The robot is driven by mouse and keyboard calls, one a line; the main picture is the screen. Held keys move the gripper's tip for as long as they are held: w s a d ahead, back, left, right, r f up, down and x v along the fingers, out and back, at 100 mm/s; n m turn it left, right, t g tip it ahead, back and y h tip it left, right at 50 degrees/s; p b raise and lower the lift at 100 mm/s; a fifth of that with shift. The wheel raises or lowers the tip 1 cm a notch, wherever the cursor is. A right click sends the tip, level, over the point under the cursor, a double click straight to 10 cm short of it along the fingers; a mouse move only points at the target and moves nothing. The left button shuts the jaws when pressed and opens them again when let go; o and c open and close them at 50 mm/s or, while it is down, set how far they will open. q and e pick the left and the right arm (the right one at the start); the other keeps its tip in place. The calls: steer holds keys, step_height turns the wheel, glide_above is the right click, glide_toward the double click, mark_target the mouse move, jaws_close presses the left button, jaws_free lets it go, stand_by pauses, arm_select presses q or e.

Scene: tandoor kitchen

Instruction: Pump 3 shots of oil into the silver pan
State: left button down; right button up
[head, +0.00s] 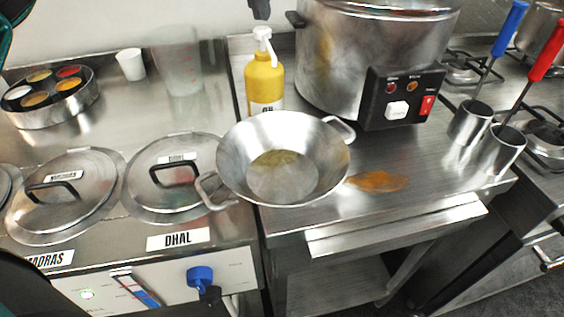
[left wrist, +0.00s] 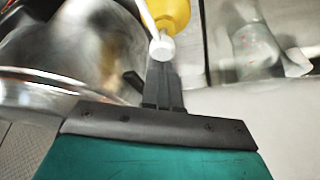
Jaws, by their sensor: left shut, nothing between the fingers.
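The yellow oil bottle (head: 265,82) with a white pump top (head: 263,36) stands upright at the back of the steel counter, left of the large pot. The silver pan (head: 232,160) is in front of it, with a yellowish patch of oil (head: 278,160) in its bottom. My left gripper (head: 260,14) is shut and empty, pointing down just above the pump top. In the left wrist view its fingers (left wrist: 163,85) are together, close to the white pump head (left wrist: 162,47). I cannot tell whether they touch it. My right gripper is not in view.
A large steel pot (head: 335,60) with a control box (head: 400,97) stands right of the bottle. An orange spill (head: 378,181) lies right of the pan. Lidded pots (head: 70,190), a clear jug (head: 178,65), a white cup (head: 131,65) and a spice tin (head: 50,112) are left.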

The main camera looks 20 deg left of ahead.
arm_select(q)
steer(key=shift+f, duration=0.1)
steer(key=shift+f+b, duration=0.75)
steer(key=shift+f, duration=0.5)
steer(key=shift+s, duration=0.1)
steer(key=shift+r, duration=0.1)
steer(key=shift+r+p, duration=1.25)
